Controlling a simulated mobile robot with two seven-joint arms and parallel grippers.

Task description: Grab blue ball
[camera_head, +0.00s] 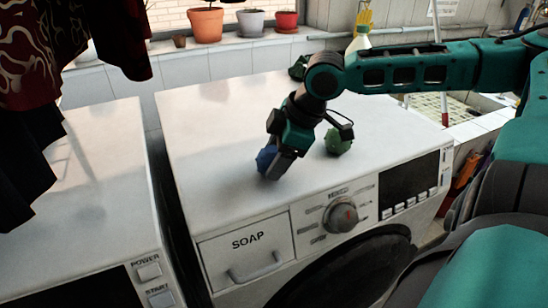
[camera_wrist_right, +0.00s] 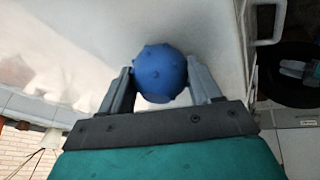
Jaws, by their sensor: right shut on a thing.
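The blue ball (camera_head: 266,158) is on top of the washing machine, near its front edge, partly hidden by my right gripper (camera_head: 277,163) in the head view. In the right wrist view the blue ball (camera_wrist_right: 160,73) has small bumps and sits between the two fingers of my right gripper (camera_wrist_right: 160,85). The gripper is shut on it. I cannot tell whether the ball still touches the machine top. My left gripper is not in view.
A green ball (camera_head: 339,139) lies just right of my right gripper on the washing machine (camera_head: 215,130). A dark green object (camera_head: 298,68) is at the back edge. A second machine (camera_head: 95,190) stands at left. Dark red clothes (camera_head: 75,40) hang at upper left. Pots line the sill.

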